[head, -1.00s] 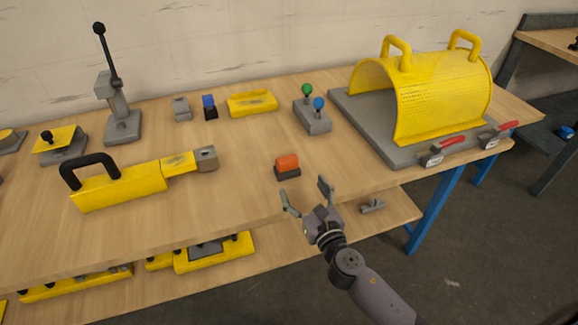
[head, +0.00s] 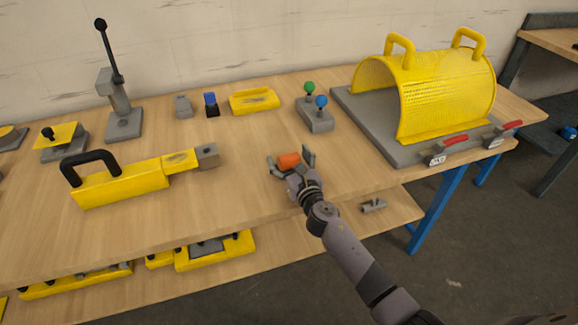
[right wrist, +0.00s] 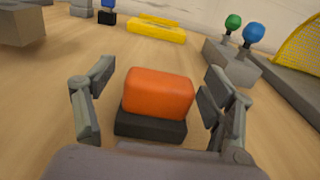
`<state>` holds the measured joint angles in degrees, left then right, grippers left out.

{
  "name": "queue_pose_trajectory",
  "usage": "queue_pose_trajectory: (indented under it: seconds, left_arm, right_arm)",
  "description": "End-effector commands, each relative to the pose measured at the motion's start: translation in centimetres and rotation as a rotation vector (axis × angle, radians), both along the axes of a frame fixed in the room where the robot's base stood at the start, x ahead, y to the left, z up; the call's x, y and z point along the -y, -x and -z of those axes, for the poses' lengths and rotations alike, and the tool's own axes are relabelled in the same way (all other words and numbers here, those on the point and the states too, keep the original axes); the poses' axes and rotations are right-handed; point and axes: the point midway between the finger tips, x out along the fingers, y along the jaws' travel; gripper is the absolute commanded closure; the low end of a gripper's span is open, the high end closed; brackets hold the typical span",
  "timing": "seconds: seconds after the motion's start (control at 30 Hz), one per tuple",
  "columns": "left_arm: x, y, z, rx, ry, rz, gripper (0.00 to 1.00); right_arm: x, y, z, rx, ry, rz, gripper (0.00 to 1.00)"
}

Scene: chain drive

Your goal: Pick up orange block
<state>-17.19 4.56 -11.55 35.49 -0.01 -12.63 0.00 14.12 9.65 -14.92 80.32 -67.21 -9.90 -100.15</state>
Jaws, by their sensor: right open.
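The orange block (head: 289,161) sits on the wooden table near its front edge. In the right wrist view the orange block (right wrist: 158,93) has a black base (right wrist: 150,125) under it. My right gripper (head: 291,163) is open, with one finger on each side of the block. In the right wrist view the fingers of my right gripper (right wrist: 150,112) stand apart from the block, with a gap on both sides. My left gripper is not in view.
A grey stand with green and blue knobs (head: 316,118) is behind and right of the block. A yellow tray (head: 254,100) and a blue-topped piece (head: 211,104) stand further back. A yellow guard (head: 445,95) stands right.

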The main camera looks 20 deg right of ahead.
Motion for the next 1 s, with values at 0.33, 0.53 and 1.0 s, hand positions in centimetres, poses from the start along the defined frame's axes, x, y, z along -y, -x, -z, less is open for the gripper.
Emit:
queue_pose_trajectory:
  seconds: [0.33,0.53,1.0]
  left_arm:
    - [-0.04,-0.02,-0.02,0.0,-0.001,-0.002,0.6]
    - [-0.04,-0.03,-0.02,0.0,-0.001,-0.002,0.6]
    - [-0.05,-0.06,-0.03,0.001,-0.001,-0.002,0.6]
  right_arm:
    - [0.02,0.01,-0.01,0.0,0.001,0.0,0.34]
    - [0.02,0.02,-0.01,0.0,0.001,0.0,0.47]
    - [0.03,0.03,0.0,0.0,0.001,0.0,0.79]
